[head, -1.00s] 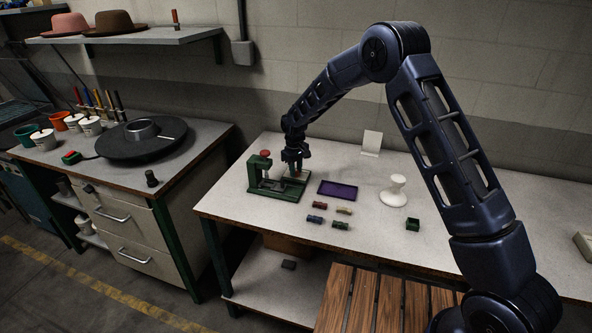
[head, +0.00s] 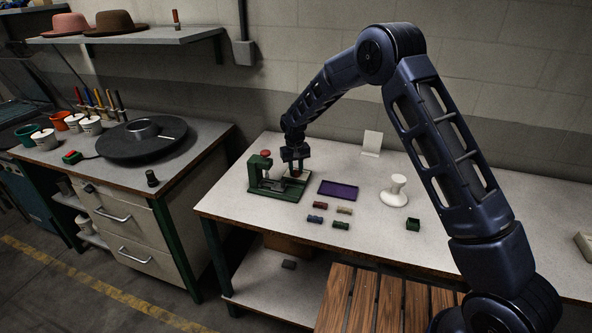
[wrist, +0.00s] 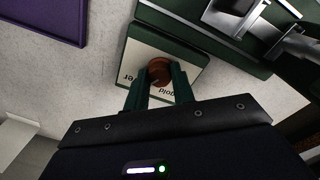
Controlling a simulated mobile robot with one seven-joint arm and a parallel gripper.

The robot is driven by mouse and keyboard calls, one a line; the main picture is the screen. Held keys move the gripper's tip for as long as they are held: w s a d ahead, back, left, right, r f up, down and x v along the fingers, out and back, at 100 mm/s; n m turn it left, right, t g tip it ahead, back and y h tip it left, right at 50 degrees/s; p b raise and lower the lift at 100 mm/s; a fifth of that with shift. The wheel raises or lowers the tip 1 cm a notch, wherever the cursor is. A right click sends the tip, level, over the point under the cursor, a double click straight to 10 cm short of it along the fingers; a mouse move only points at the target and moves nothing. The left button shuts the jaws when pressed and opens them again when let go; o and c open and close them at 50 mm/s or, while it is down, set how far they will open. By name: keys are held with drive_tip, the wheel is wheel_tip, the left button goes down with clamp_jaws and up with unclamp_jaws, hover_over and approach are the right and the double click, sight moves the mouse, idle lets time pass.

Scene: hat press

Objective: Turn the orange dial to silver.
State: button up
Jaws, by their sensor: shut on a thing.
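The orange dial (wrist: 158,72) is a small round knob on a pale plate (wrist: 150,50) with a green edge. The plate has printed words: "gold" at the lower right of the dial and one ending in "ver" at its lower left, both upside down in the wrist view. The rest of the second word is hidden. My gripper (wrist: 159,80) has its green fingers on both sides of the dial, shut on it. I cannot tell which word the dial points at. In the head view my gripper (head: 296,168) is down beside the green press (head: 264,182).
A purple tray (head: 338,188) lies right of the press; it also shows in the wrist view (wrist: 40,20). Several small coloured blocks (head: 316,219) lie in front. A white stand (head: 394,190) and a green box (head: 413,224) are further right.

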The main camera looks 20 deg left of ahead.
sight(295, 171)
drive_tip(key=o, duration=1)
wheel_tip(295, 171, up, 11)
drive_tip(key=shift+a, duration=0.2)
drive_tip(key=shift+s, duration=0.1)
